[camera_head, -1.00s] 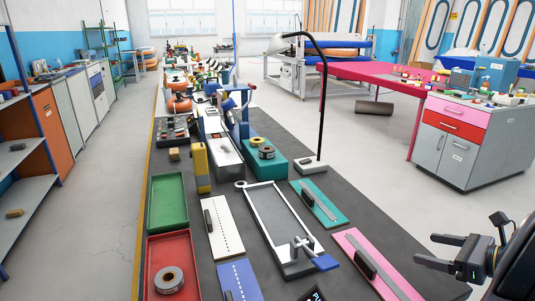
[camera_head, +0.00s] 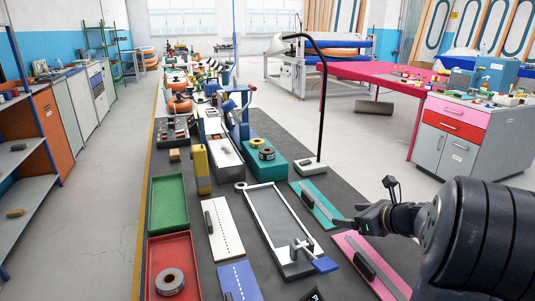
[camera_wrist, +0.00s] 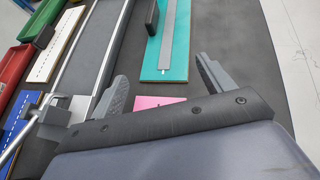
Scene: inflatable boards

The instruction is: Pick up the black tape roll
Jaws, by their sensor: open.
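A dark, black-looking tape roll (camera_head: 267,153) lies on top of the teal box (camera_head: 280,168), beside a smaller orange-and-dark round item (camera_head: 257,142). My gripper (camera_head: 348,215) is open and empty, over the right side of the table near the teal board, to the right of and nearer than the teal box. In the wrist view my gripper (camera_wrist: 161,70) has its fingers spread above the dark mat, with the teal board (camera_wrist: 165,55) beyond. No tape roll shows there.
A framed grey board (camera_head: 270,215) with a blue-handled clamp (camera_head: 325,264) lies left of my gripper. A black curved lamp post (camera_head: 322,110) stands behind the teal board. A yellow upright block (camera_head: 201,165) and green tray (camera_head: 168,203) are further left.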

